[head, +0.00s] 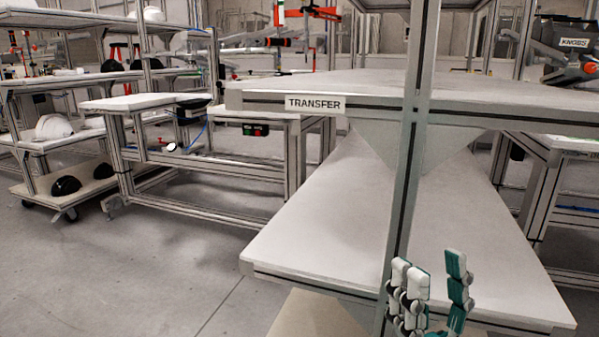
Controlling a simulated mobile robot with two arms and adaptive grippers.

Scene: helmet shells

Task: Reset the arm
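My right gripper (437,283) shows at the bottom right of the head view, with white and teal fingers pointing up. Its fingers stand apart with a gap between them, and nothing shows in the gap. It is in front of the lower shelf of the transfer rack, close to the rack's upright post (408,190). The rest of the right arm is out of the frame. My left gripper is not in view.
The transfer rack's upper shelf (370,92) and sloping lower shelf (330,215) look empty. A wheeled rack (50,190) at left holds a white shell (52,127) and black shells (67,185). A workbench (135,103) stands behind. Floor at left is clear.

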